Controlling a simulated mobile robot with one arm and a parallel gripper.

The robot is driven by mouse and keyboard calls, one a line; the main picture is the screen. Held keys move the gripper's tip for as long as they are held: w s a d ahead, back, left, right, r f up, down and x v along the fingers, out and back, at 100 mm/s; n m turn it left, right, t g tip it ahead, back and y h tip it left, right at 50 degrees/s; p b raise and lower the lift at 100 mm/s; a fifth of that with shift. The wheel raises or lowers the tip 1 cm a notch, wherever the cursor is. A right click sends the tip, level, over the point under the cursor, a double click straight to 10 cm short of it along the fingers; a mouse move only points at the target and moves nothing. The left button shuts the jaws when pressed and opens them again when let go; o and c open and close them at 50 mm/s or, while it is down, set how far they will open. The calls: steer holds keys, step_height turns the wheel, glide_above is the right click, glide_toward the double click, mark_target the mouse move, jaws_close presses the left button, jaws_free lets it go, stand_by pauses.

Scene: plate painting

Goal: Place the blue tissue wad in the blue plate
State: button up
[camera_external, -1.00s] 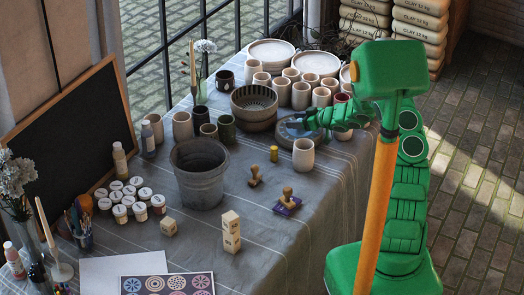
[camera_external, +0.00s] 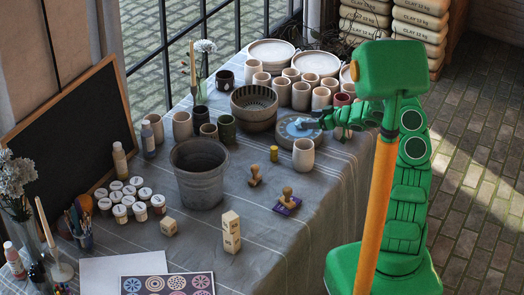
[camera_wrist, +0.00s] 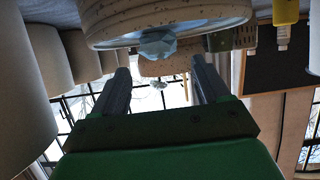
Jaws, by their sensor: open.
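The blue plate (camera_external: 291,134) is a round, bluish disc with a pale rim, right of the striped bowl. In the wrist view, which is upside down, the plate's speckled side (camera_wrist: 170,14) fills the top. The pale blue tissue wad (camera_external: 307,123) shows at the plate's right side; in the wrist view the wad (camera_wrist: 155,45) appears to rest on the plate's face. My gripper (camera_wrist: 161,68) is open, its two dark fingers apart and nothing visibly held between them. The wad lies just beyond the fingertips. My gripper (camera_external: 325,123) is at the plate's right edge.
A pale cup (camera_external: 303,157) stands close in front of the plate. The striped bowl (camera_external: 254,103) is left of it, and several cups (camera_external: 301,97) crowd behind. The table's right edge is close.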

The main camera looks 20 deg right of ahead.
steer(key=shift+v, duration=2.45)
